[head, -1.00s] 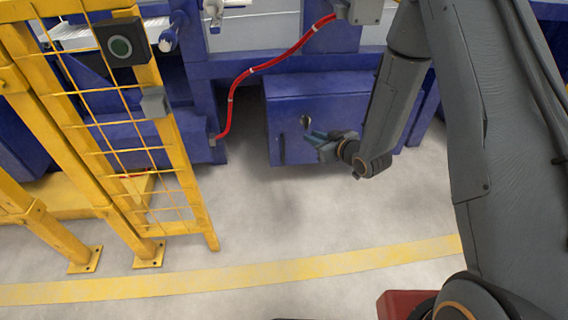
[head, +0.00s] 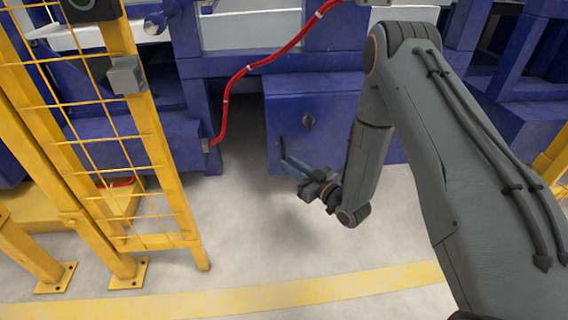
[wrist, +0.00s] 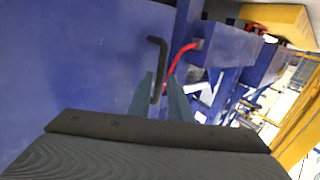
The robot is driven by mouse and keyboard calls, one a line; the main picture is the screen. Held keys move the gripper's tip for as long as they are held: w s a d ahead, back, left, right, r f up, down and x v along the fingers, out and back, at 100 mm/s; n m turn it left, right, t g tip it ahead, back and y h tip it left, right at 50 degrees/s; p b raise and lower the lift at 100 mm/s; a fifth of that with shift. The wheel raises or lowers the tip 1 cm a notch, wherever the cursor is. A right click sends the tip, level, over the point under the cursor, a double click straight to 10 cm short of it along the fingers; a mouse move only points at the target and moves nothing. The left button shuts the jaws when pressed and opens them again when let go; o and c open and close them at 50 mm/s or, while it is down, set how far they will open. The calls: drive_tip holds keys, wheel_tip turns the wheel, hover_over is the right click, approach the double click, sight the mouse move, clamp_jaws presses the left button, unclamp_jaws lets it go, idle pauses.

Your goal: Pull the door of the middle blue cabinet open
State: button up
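The blue cabinet (head: 335,110) stands low under the blue frame, its door appearing closed. A dark round lock or knob (head: 308,121) is on the door's upper part. The black bar handle (wrist: 155,62) is at the door's edge in the wrist view; in the head view my gripper largely covers it. My gripper (head: 286,160) is in front of the door's lower left. In the wrist view my gripper (wrist: 161,80) has its two fingers apart, with the lower part of the handle showing between them. Whether they touch it cannot be told.
A red cable (head: 250,68) hangs left of the cabinet. A yellow mesh fence (head: 125,140) with posts stands at the left. Grey floor with a yellow line (head: 300,292) is clear in front of the cabinet.

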sight(284, 170)
drive_tip(key=shift+b+x, duration=0.7)
drive_tip(key=shift+x, duration=1.1)
clamp_jaws()
